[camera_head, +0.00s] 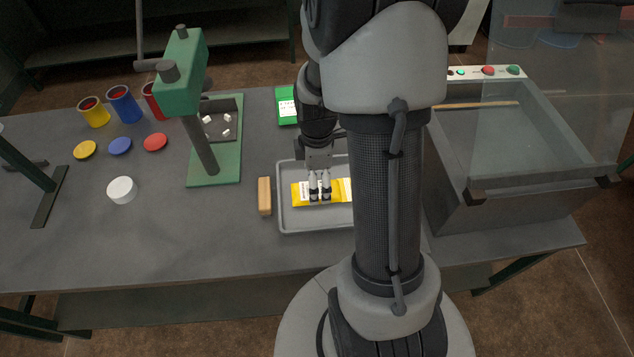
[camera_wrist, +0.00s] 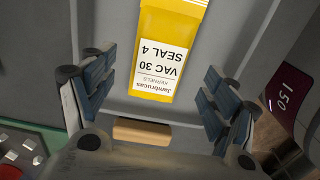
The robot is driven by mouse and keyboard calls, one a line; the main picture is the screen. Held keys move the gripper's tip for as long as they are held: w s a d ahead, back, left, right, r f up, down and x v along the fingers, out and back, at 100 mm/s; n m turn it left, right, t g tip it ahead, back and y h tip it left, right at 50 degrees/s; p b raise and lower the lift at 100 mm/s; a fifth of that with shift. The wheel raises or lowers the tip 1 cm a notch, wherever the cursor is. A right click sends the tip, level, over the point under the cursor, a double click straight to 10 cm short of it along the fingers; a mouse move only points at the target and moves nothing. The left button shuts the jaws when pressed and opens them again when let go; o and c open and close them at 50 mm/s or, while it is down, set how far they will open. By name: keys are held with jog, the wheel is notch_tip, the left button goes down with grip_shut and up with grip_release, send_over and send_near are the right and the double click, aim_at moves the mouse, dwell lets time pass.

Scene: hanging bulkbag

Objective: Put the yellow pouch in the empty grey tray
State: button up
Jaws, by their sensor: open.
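The yellow pouch (camera_head: 332,187) with a white printed label lies flat inside the grey tray (camera_head: 284,221). No other item shows in the visible part of the tray; its right part is hidden behind my arm. My gripper (camera_head: 320,198) is over the pouch and covers its middle. In the wrist view the pouch (camera_wrist: 178,30) shows between and beyond the spread fingers of my gripper (camera_wrist: 160,78), with its label end towards me. The fingers are open and do not grip it. The height of the fingertips above the pouch is hard to tell.
A wooden block (camera_head: 264,196) stands just left of the tray. A green press (camera_head: 212,150) is farther left, with coloured cups and lids (camera_head: 120,146) and a white disc (camera_head: 122,190) beyond. A clear-lidded grey machine (camera_head: 500,150) is on the right. The table's front left is clear.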

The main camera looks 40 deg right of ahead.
jog(key=s+a+r+m+t+p, duration=0.1)
jog(key=a+r+m, duration=0.15)
jog(key=r, duration=0.45)
jog(key=s+a+r+m+t+p, duration=0.1)
jog(key=s+a+r, duration=0.1)
jog(key=a+r, duration=0.35)
jog(key=s+a+r+m, duration=0.1)
jog(key=a+r+m, duration=0.1)
jog(key=r, duration=0.6)
jog(key=s+a+r+m+t, duration=0.2)
jog(key=s+a+r+m, duration=0.3)
jog(key=s, duration=0.3)
jog(key=shift+a+m+t, duration=0.3)
jog(key=shift+a+m, duration=0.1)
jog(key=shift+m, duration=0.15)
jog(key=shift+c, duration=0.2)
